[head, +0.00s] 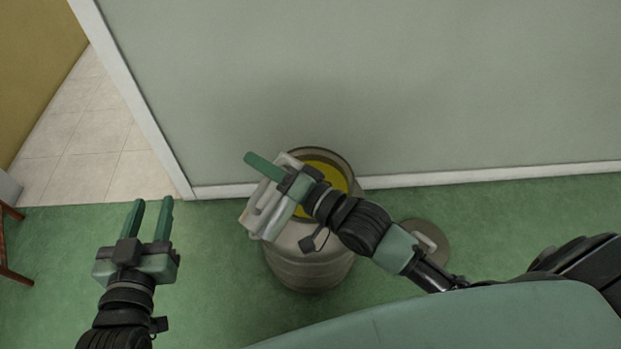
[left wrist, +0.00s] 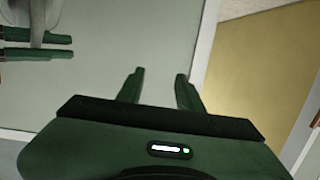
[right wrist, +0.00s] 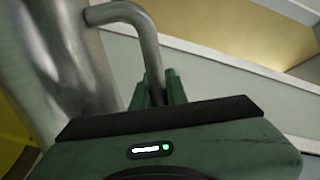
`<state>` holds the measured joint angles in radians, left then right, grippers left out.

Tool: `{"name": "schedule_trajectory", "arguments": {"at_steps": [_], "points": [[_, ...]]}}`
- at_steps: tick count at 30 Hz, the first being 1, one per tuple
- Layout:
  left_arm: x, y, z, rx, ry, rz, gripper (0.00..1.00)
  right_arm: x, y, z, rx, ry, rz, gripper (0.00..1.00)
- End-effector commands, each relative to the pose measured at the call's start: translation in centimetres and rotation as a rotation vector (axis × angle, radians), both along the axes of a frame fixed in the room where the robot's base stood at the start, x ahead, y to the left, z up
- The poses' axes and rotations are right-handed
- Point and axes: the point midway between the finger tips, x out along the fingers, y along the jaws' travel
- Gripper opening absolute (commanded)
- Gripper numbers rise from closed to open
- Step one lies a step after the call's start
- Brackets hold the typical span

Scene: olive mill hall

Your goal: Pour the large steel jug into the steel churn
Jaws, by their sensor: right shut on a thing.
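The steel churn (head: 310,265) stands upright on the floor by the wall, its mouth open, with yellow-green liquid (head: 333,180) inside. The large steel jug (head: 262,218) is held tilted at the churn's left rim, partly behind my right gripper (head: 268,166). In the right wrist view the fingers (right wrist: 160,88) are shut on the jug's (right wrist: 75,60) bent handle. The jug's mouth is hidden, and I cannot see any stream. My left gripper (head: 151,212) is open and empty, left of the churn; its fingers (left wrist: 160,88) are apart in the left wrist view.
A round lid with a handle (head: 428,240) lies on the green floor right of the churn, partly behind my right arm. The wall (head: 400,90) is close behind the churn. A doorway with a tiled floor (head: 95,140) and wooden furniture (head: 10,250) are at left.

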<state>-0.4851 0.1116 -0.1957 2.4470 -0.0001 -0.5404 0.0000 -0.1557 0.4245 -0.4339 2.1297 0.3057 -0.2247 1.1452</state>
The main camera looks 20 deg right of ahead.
Motion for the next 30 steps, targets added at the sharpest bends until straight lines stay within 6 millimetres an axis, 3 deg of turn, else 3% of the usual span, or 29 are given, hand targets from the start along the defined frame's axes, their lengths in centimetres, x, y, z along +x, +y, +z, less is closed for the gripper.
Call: {"name": "schedule_trajectory", "arguments": {"at_steps": [30], "points": [[0.4, -0.4, 2.0, -0.025, -0.1, -0.006, 0.36, 0.2, -0.3, 0.2, 0.032, 0.014, 0.0, 0.0]]}}
